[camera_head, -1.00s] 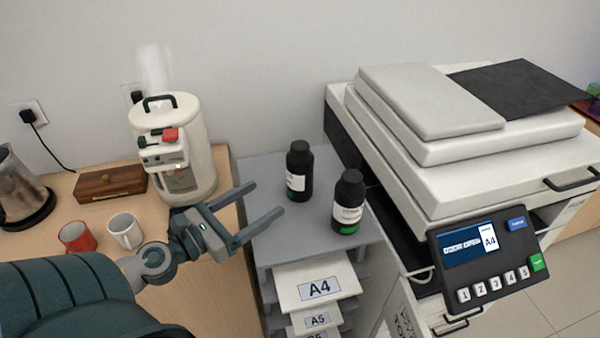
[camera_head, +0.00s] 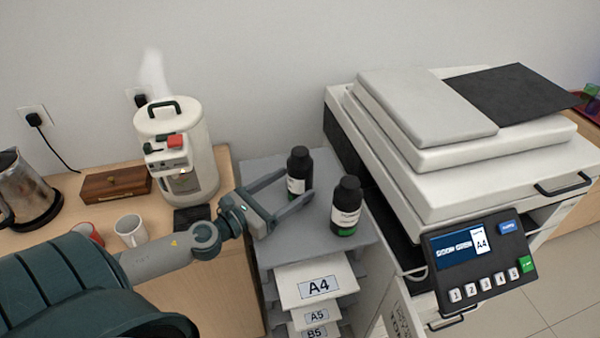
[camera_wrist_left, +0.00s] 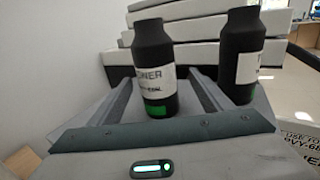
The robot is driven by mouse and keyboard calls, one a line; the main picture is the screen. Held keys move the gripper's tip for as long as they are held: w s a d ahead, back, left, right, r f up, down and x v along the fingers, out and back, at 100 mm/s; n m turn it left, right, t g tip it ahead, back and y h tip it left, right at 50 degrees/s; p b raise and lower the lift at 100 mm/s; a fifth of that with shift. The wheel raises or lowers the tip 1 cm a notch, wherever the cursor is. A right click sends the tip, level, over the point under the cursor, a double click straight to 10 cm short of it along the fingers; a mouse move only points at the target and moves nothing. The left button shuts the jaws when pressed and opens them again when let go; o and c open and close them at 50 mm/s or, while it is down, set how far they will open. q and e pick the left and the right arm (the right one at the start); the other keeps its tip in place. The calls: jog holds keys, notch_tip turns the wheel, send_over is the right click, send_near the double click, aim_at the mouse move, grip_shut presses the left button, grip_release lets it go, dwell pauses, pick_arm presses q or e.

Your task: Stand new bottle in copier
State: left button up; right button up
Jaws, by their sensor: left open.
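Two black toner bottles with white labels and green bands stand upright on the grey shelf top (camera_head: 262,170). The rear left bottle (camera_head: 299,165) stands between the fingers of my left gripper (camera_head: 296,184), which is open. In the left wrist view this bottle (camera_wrist_left: 153,62) shows between the two fingers, with no clear contact. The other bottle (camera_head: 346,208) is to the right, outside the fingers; it also shows in the left wrist view (camera_wrist_left: 238,60). The white copier (camera_head: 470,170) stands at the right with its lid closed. My right gripper is not in view.
A control panel (camera_head: 478,262) juts from the copier's front. Paper trays labelled A4 (camera_head: 318,288) and A5 sit below the shelf top. A white urn (camera_head: 178,150), mugs (camera_head: 131,231), a wooden box (camera_head: 115,184) and a metal jug (camera_head: 24,190) stand on the wooden counter at left.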

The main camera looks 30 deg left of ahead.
aim_at(291, 183)
pick_arm(q)
jog(key=shift+p+x, duration=0.3)
jog(key=shift+x, duration=0.65)
jog(key=shift+w+d, duration=0.1)
jog(key=shift+w, duration=0.4)
jog(key=shift+w+r+p, duration=0.25)
jog(key=shift+w+p, duration=0.25)
jog(key=p+x, duration=0.1)
jog(key=x, duration=0.2)
jog(key=shift+w+p, duration=0.25)
jog(key=shift+p, duration=0.15)
jog(key=shift+w, duration=0.35)
